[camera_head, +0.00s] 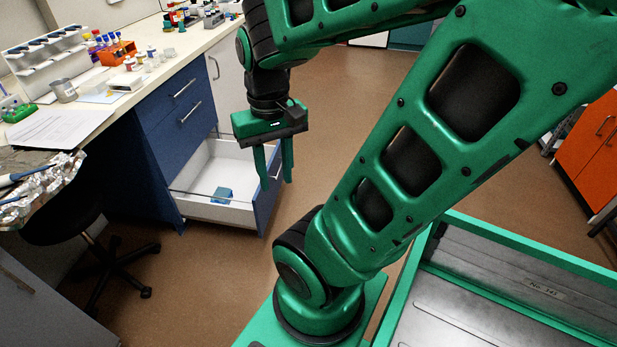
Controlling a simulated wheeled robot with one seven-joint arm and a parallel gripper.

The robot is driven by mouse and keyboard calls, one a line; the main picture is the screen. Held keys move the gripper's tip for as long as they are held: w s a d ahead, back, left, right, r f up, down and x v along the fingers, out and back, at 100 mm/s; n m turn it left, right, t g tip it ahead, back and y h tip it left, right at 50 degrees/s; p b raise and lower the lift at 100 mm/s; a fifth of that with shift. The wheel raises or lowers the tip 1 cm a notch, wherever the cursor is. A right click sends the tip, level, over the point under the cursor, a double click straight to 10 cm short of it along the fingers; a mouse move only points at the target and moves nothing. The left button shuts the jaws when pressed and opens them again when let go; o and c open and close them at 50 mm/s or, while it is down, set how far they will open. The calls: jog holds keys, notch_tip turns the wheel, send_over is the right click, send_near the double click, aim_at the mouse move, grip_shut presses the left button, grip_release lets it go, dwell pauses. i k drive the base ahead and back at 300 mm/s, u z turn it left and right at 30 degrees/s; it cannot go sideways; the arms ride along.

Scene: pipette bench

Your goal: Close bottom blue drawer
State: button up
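The bottom blue drawer (266,203) is pulled far out of the blue cabinet (160,137), low over the floor. Its white inside shows, and a small blue box (221,194) lies in it. The two drawers above it are shut. My green gripper (274,181) points down, with its two fingers apart and nothing seen between them. In the picture the fingers overlap the drawer's front end and hide part of its front and handle. I cannot tell whether a finger touches the drawer.
A black stool (103,258) stands left of the drawer. The bench top (105,105) above carries a pipette rack (45,60), bottles and papers. Brown floor (190,290) is free in front of the drawer. An orange cabinet (590,150) stands at the far right.

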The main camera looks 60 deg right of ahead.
aim_at(216, 163)
jog(key=z, duration=1.3)
jog(key=i, duration=0.5)
jog(key=u, duration=0.05)
jog(key=k, duration=0.5)
jog(key=u, duration=1.5)
jog(key=i, duration=0.75)
jog(key=z, duration=0.2)
